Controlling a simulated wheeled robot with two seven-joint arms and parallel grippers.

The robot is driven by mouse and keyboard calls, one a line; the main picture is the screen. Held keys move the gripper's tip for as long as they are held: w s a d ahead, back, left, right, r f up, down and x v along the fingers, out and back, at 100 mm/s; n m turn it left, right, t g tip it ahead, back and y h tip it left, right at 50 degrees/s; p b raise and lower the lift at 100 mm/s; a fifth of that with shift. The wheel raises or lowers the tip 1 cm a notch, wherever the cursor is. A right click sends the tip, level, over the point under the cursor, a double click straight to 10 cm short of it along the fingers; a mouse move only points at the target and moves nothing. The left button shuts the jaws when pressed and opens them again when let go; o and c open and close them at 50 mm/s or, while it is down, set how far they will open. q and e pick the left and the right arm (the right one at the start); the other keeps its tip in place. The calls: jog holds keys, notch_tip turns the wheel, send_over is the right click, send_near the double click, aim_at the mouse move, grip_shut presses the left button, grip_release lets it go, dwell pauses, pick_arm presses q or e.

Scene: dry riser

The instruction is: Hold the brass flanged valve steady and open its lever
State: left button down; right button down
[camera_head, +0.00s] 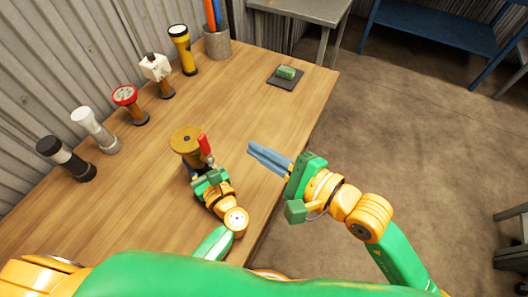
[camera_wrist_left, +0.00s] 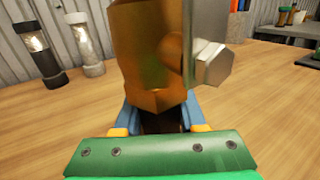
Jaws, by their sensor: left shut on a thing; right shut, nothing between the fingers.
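The brass flanged valve (camera_head: 186,139) stands upright on the wooden table, with its round flange on top. Its lever has a red grip (camera_head: 205,145) that points up on the valve's right side. My left gripper (camera_head: 196,177) is shut on the lower part of the valve. In the left wrist view, the brass body (camera_wrist_left: 148,60) rises between the blue fingers, with a metal nut (camera_wrist_left: 212,65) and a flat grey lever plate at its right. My right gripper (camera_head: 251,149) is shut and empty, apart from the valve and to the right of the lever.
Along the wall stand several items, among them a dark flashlight (camera_head: 66,159), a white one (camera_head: 96,131), a red gauge (camera_head: 130,104) and a yellow flashlight (camera_head: 183,50). A green block (camera_head: 286,72) lies on a dark pad (camera_head: 285,82). The table (camera_head: 235,95) is clear between.

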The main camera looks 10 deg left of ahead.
aim_at(203, 170)
pick_arm(q)
jog(key=shift+c, duration=2)
grip_release()
jog(key=v, duration=0.7)
jog(key=shift+s+d, duration=0.15)
jog(key=shift+s, duration=0.1)
